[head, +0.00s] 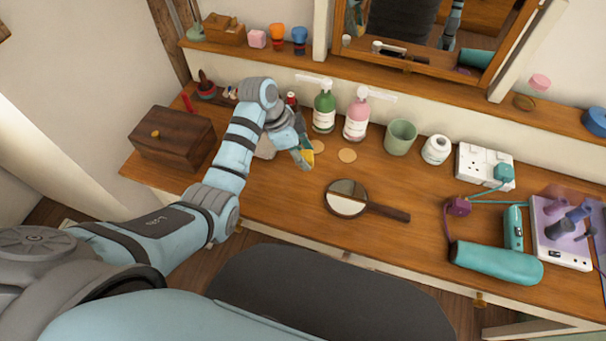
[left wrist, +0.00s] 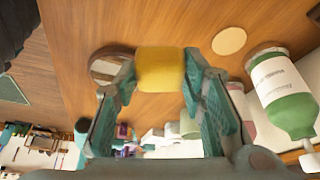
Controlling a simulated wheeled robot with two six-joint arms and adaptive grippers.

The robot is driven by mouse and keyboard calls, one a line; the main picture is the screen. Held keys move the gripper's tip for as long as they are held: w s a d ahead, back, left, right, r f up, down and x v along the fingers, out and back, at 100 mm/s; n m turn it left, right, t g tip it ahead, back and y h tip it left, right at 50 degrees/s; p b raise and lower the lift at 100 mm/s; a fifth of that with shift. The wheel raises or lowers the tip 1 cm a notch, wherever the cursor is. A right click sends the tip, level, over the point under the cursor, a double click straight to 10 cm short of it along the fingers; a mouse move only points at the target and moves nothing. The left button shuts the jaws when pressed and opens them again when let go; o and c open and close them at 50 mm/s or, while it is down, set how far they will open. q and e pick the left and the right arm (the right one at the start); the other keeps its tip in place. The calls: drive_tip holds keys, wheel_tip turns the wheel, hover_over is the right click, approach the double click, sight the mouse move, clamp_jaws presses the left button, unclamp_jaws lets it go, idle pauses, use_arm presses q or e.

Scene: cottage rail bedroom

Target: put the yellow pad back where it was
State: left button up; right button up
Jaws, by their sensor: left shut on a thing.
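The yellow pad (left wrist: 160,70) is held between the two fingers of my left gripper (left wrist: 160,66) in the left wrist view. In the head view a small bit of the yellow pad (head: 308,158) shows at the tips of my left gripper (head: 303,153), over the left part of the wooden table. Whether the pad touches the tabletop I cannot tell. My right gripper is in neither view.
A green pump bottle (head: 324,112) and a pink one (head: 357,117) stand behind the gripper. A hand mirror (head: 347,199) lies to the right. A wooden box (head: 172,138) stands at the left. A green cup (head: 400,138) and white jar (head: 436,150) stand further right.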

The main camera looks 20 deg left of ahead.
use_arm(q)
wheel_tip(320, 180, down, 8)
drive_tip(key=shift+r+b, duration=0.15)
drive_tip(key=shift+b, duration=0.65)
drive_tip(key=o, duration=1)
drive_tip(key=shift+r, duration=0.25)
drive_tip(key=p+v, duration=0.3)
drive_tip(key=v, duration=0.8)
drive_tip(key=shift+a+r, duration=0.25)
drive_tip(key=shift+s, duration=0.1)
